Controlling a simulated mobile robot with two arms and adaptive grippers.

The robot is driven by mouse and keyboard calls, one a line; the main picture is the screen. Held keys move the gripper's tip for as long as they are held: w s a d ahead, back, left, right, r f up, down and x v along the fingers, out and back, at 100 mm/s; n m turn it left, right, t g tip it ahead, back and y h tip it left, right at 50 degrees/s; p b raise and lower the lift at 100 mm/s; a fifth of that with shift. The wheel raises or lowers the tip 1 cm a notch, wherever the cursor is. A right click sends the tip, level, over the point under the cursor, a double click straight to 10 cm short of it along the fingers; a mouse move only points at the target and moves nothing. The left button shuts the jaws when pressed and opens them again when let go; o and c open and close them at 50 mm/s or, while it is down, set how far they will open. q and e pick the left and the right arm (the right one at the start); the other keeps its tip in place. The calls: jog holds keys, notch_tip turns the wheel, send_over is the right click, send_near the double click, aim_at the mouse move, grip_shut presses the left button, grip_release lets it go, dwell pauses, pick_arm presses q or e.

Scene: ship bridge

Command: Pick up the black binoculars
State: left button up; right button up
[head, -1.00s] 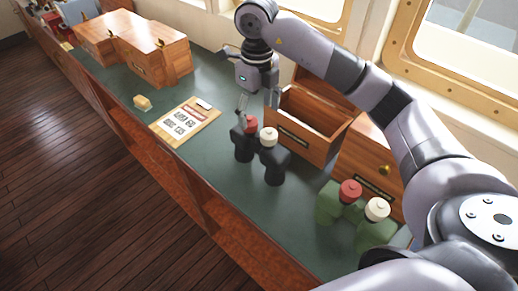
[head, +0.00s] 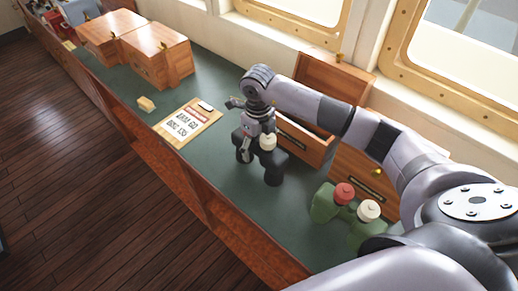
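The black binoculars (head: 273,165) stand upright on the green counter top, with a white cap (head: 267,142) showing on one barrel. My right gripper (head: 245,150) points down at the left barrel and overlaps it in the head view. The gripper hides the red cap and much of that barrel. I cannot tell whether its fingers touch the barrel or how far apart they are. My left gripper is not in view.
Green binoculars (head: 335,206) with red and white caps stand nearer on the counter (head: 225,185). An open wooden box (head: 308,145) stands just behind the black pair. A clipboard (head: 187,124), a small yellowish block (head: 146,104) and closed wooden boxes (head: 155,55) lie farther left.

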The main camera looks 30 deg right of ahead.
jog(key=shift+c, duration=0.2)
grip_shut()
dwell(0.8)
jog(key=shift+r, duration=0.1)
